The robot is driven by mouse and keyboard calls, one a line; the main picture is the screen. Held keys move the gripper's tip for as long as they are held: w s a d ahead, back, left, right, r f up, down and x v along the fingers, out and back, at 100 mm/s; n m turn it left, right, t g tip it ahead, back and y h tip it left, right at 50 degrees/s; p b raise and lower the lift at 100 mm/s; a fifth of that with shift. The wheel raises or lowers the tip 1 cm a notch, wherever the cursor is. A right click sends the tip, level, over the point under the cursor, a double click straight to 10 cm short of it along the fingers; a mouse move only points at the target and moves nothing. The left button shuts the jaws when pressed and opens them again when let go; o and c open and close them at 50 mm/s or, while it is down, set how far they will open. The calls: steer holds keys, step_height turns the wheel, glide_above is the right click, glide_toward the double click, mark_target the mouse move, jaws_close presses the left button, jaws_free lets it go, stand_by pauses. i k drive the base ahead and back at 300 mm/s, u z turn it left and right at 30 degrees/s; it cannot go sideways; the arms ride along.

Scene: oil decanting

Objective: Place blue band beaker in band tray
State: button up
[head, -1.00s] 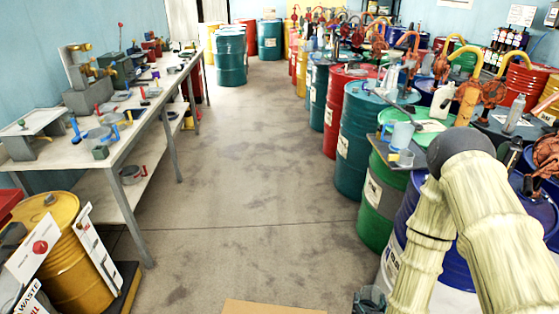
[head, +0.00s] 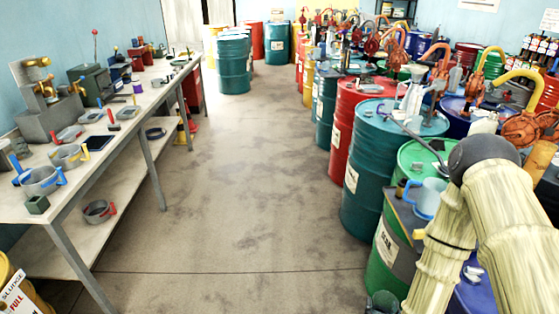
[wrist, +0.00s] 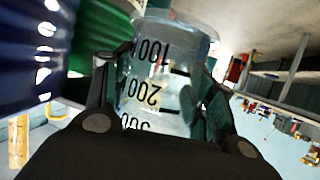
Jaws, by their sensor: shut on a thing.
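My gripper (wrist: 160,105) is shut on a clear beaker (wrist: 160,70) with black graduation marks, which read sideways and upside down in the wrist view. A finger lies on each side of it. No blue band shows on the visible part of the beaker. I cannot pick out a band tray for certain in either view.
A long bench (head: 100,180) on the left holds pots, shallow dishes and tools. Rows of drums (head: 372,170) stand on the right, close to my arm. The floor aisle (head: 225,200) between is clear.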

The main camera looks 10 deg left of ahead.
mark_target(71, 136)
steer(key=u, duration=0.35)
steer(key=i, duration=1.2)
steer(key=u, duration=1.55)
steer(key=i, duration=0.8)
steer(key=u, duration=0.7)
